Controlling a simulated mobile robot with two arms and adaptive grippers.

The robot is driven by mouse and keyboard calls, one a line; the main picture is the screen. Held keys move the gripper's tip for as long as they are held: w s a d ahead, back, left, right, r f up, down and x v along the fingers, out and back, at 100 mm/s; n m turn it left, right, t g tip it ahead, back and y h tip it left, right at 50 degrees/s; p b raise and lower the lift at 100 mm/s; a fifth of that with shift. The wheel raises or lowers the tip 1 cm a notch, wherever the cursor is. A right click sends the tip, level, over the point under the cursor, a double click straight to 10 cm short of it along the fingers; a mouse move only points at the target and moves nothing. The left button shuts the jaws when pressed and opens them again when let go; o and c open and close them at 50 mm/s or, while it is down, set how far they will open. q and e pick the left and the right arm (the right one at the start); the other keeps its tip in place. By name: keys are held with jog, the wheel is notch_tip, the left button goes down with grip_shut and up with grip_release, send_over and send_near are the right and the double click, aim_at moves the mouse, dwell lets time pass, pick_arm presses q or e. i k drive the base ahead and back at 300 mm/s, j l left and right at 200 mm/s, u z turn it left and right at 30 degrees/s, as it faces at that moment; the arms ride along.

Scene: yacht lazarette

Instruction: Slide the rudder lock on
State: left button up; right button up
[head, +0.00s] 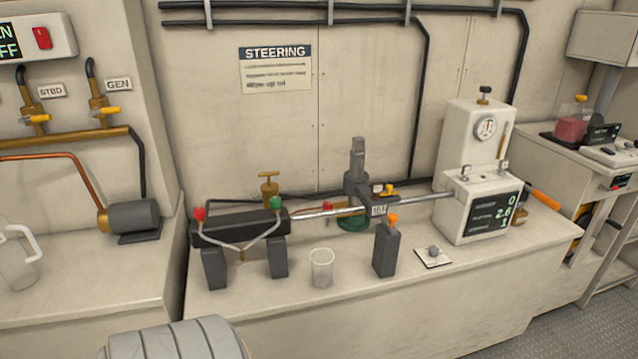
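A steering ram with a dark cylinder body (240,229) sits on two dark feet on the bench at center left. Its bright rod (425,199) runs right to a white unit with a display. A dark upright post (357,165) with an arm and a small labelled block (379,210) stands at the rod. A dark grey block with an orange knob (386,252) stands upright on the bench in front of the rod. I cannot tell for sure which part is the rudder lock. Neither of my grippers is in view.
A clear cup (321,268) stands left of the orange-knobbed block, and a small plate with a grey knob (433,256) lies right of it. The white unit (478,215) bounds the right end. The bench front (370,295) is mostly clear. A clear jug (15,262) stands far left.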

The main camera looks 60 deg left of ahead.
aim_at(388, 221)
jog(key=u, duration=1.45)
jog(key=i+l+z, duration=0.1)
jog(key=i+z, duration=0.45)
